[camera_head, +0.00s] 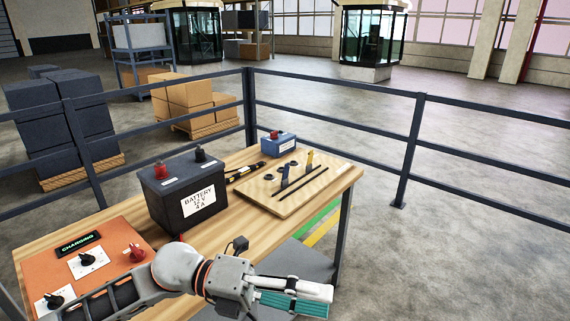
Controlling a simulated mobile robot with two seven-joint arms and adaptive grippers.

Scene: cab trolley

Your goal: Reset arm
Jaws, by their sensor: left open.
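My left arm comes in from the bottom left, low in the view. My left gripper (318,299) points right, in front of the near edge of the wooden table (222,238). Its pale fingers with teal pads show side-on; it is open, and I see nothing held between them. My right gripper is not in view.
On the table are an orange charger panel (118,236) reading CHARGING, a black battery (180,188), a pegboard (286,194) with upright pieces, and a small blue box (279,145). A dark railing (330,103) runs behind. Open floor lies at right.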

